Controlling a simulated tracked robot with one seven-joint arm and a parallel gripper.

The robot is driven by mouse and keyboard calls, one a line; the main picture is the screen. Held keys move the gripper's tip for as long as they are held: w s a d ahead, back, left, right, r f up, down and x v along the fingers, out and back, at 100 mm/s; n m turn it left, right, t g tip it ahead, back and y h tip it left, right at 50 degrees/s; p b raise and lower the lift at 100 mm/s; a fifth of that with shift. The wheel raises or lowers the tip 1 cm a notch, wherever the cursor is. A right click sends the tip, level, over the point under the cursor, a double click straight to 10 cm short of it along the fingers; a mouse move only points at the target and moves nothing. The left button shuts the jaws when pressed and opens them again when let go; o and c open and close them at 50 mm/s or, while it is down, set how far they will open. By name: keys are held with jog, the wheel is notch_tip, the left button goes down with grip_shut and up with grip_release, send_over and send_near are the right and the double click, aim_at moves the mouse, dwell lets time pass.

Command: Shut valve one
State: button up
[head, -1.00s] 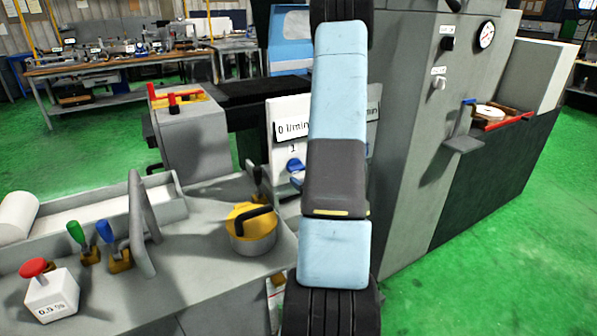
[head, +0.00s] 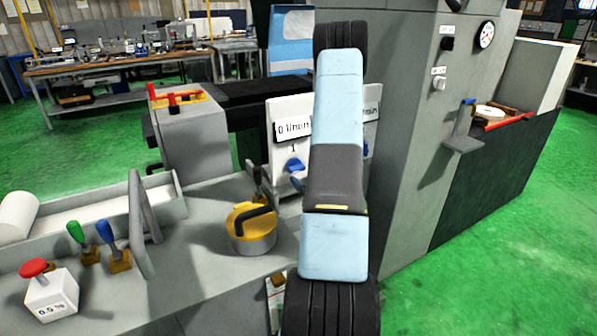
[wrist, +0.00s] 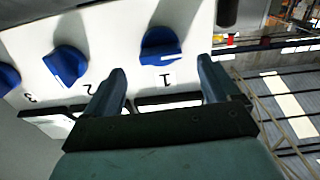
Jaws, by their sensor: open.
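Valve one is a blue knob (wrist: 160,45) on a white panel (wrist: 110,25), with a "1" printed beside it. In the head view the same knob (head: 294,165) sits under a "0 l/min" display (head: 293,128). My gripper (wrist: 162,68) is open and empty in the wrist view. Its two fingers point at the panel, with knob one between and just ahead of them; I cannot tell whether they touch it. Blue knob two (wrist: 68,66) is left of the left finger. In the head view my arm hides the gripper and part of the panel.
A third blue knob (wrist: 8,78) is at the wrist view's left edge. A dark cylinder (wrist: 228,12) is near the panel's right end. A yellow pot-like part (head: 250,230) and levers (head: 108,240) stand on the grey bench. A tall grey cabinet (head: 415,130) is right of my arm.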

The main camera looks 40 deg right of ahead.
aim_at(299, 171)
jog(key=shift+w+d, duration=0.15)
jog(key=shift+w, duration=0.85)
jog(key=shift+w+d, duration=0.2)
jog(key=shift+w, duration=0.85)
jog(key=shift+w+d, duration=0.15)
jog(key=shift+w, duration=0.85)
jog(key=shift+c, duration=0.2)
jog(key=c, duration=1)
